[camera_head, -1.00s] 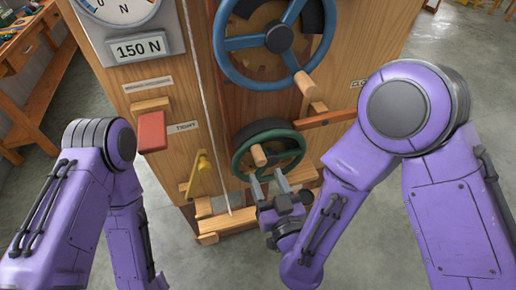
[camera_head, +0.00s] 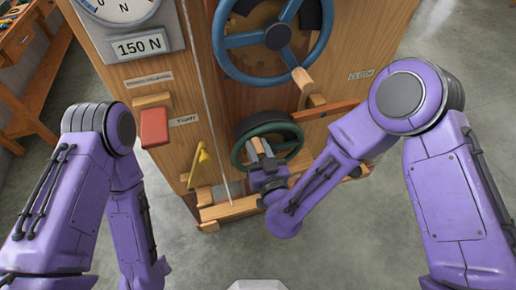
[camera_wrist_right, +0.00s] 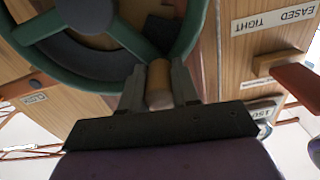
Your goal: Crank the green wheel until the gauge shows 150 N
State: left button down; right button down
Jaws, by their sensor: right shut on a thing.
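The green wheel (camera_head: 240,153) is mounted low on the front of the wooden cabinet, with a wooden handle (camera_head: 257,145) sticking out of its rim. My right gripper (camera_head: 262,158) is shut on this handle. In the right wrist view the handle (camera_wrist_right: 158,78) lies between the two fingers, with the green rim (camera_wrist_right: 60,76) just behind. The gauge (camera_head: 122,10) is at the top left; its top is cut off and I cannot read a needle. A plate below it reads 150 N (camera_head: 139,46). My left arm is in view, but its gripper is not.
A larger blue wheel (camera_head: 233,42) with its own wooden handle (camera_head: 302,80) sits above the green one. A red block (camera_head: 154,127), a yellow pointer (camera_head: 200,163) and a wooden bar (camera_head: 326,111) stick out nearby. Grey floor lies around the cabinet.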

jog(key=shift+w+d+r+m, duration=0.15)
jog(key=shift+d+m, duration=0.3)
jog(key=shift+m, duration=0.25)
jog(key=c, duration=1)
grip_release()
jog(key=shift+o, duration=0.9)
jog(key=shift+d, duration=0.15)
